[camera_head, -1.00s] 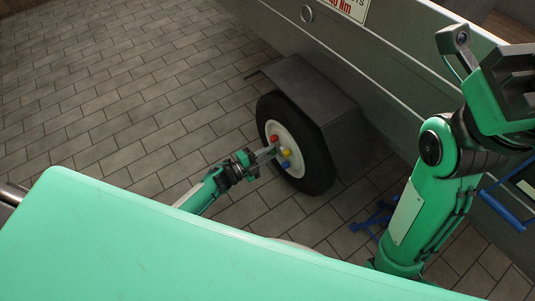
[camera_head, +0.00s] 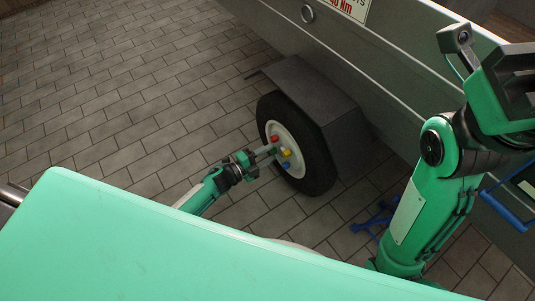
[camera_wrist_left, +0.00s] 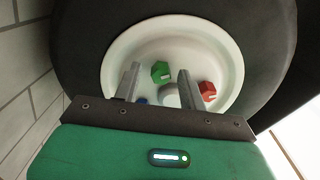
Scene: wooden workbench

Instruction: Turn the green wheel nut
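The green wheel nut (camera_wrist_left: 160,72) sits on the white hub of the trailer wheel (camera_wrist_left: 115,48). In the left wrist view it appears between the two grey fingers of my left gripper (camera_wrist_left: 159,77). The fingers are apart, and I see no contact with the nut. In the head view my left gripper (camera_head: 272,149) reaches the hub from the left; I cannot make out the green nut there. My right arm (camera_head: 430,205) is raised at the right; its fingers cannot be made out.
A red nut (camera_head: 274,139), a yellow nut (camera_head: 286,153) and a blue nut (camera_head: 286,165) are also on the hub. The tire (camera_head: 316,168) sits under a dark fender (camera_head: 300,86) beside the grey trailer side (camera_head: 385,85). A blue tool (camera_head: 372,221) lies on the paved floor.

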